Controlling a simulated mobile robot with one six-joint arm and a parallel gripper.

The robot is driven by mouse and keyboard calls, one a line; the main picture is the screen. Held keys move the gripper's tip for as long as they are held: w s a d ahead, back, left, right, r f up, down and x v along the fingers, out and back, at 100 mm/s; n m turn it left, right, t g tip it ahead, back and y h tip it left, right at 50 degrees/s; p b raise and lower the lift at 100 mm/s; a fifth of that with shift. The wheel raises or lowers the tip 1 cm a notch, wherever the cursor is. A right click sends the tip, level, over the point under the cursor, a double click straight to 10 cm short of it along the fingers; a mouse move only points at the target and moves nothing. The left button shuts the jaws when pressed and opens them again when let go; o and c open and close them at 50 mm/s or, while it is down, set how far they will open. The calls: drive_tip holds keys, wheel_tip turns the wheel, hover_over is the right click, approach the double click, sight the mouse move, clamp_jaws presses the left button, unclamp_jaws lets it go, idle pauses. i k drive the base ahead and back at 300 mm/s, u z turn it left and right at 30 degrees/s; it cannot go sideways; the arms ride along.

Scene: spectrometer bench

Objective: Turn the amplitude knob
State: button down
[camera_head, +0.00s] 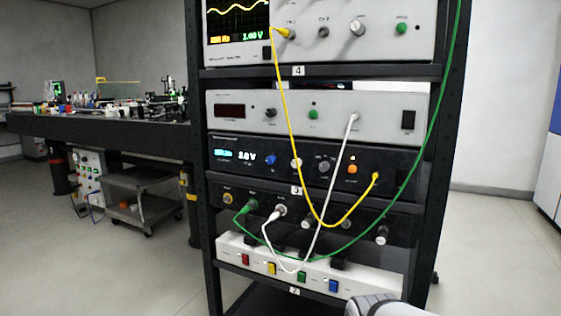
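A black instrument (225,142) in the rack has a lit display (236,155) reading about 3.0 V. Its front carries a blue knob (270,160), a white knob (296,163), a dark grey knob (323,165) and an orange knob (352,169). The labels are too small to read, so I cannot tell which is the amplitude knob. A yellow cable plugs in at the right of this panel and crosses near the white knob. A light grey part of my arm shows at the bottom edge; my gripper is not in view.
An oscilloscope (331,48) and a grey unit (288,98) sit above. Yellow, white and green cables hang in front of the rack (209,230). Below is a white power strip (318,276) with coloured switches. A cluttered bench (120,130) stands left. Floor (490,250) right is clear.

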sight(293, 164)
drive_tip(key=u, duration=0.1)
drive_tip(key=k, duration=0.5)
drive_tip(key=u, duration=0.65)
